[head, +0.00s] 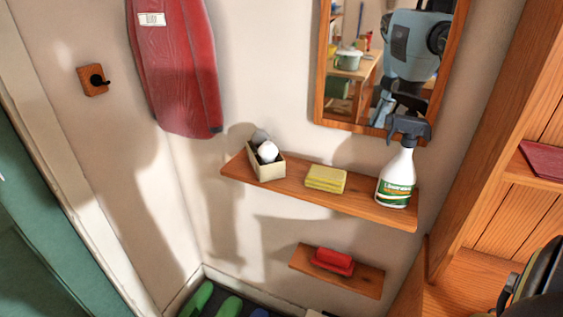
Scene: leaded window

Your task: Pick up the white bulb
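The white bulb (268,151) sits in a small cream open-topped box (268,172) at the left end of a wooden wall shelf (298,191). Its rounded white top rises above the rim; its lower part is hidden by the box walls. A grey shape (260,135) shows just behind the bulb; I cannot tell what it is.
A yellow sponge stack (326,179) and a white spray bottle (397,178) share the shelf. A mirror (319,70) hangs above. A lower shelf (309,271) holds a red brush (333,261). A red ironing board (176,70) hangs left. A wooden cabinet (480,200) stands right.

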